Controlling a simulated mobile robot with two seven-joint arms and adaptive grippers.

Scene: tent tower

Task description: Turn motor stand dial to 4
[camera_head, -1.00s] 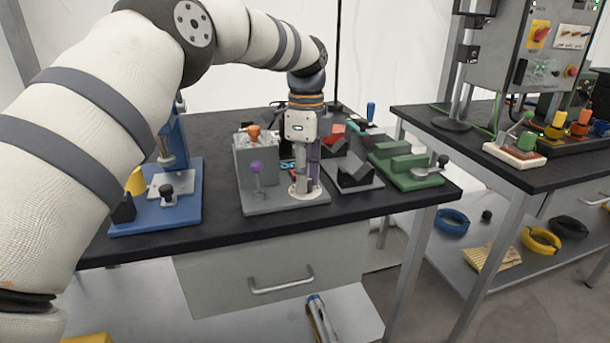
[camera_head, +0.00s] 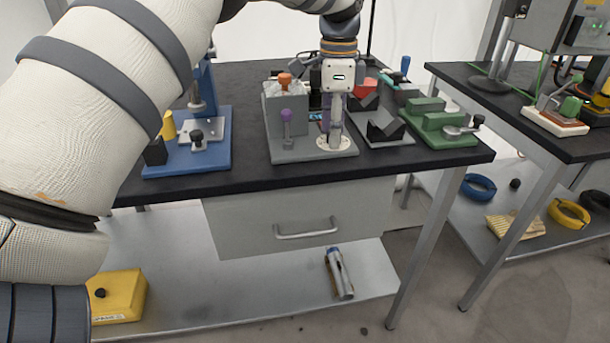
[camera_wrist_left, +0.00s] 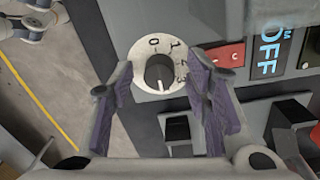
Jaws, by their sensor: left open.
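The grey motor stand (camera_head: 280,152) is on the black bench, with an orange knob on its box and a purple-topped lever in front. Its dial is a round white plate (camera_head: 322,144) at the stand's right end. A 4 is not readable, and I cannot tell the pointer's setting for sure. My left gripper (camera_head: 334,138) points down over the dial. Its purple-padded fingers (camera_wrist_left: 160,80) are open on either side of the knob, with gaps visible. My right gripper is out of view.
A blue fixture (camera_head: 215,157) stands left of the motor stand. A grey block fixture (camera_head: 398,141) and a green fixture (camera_head: 455,138) stand close on the right. In the wrist view, a red switch (camera_wrist_left: 225,55) is beside the dial. The bench's front strip is clear.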

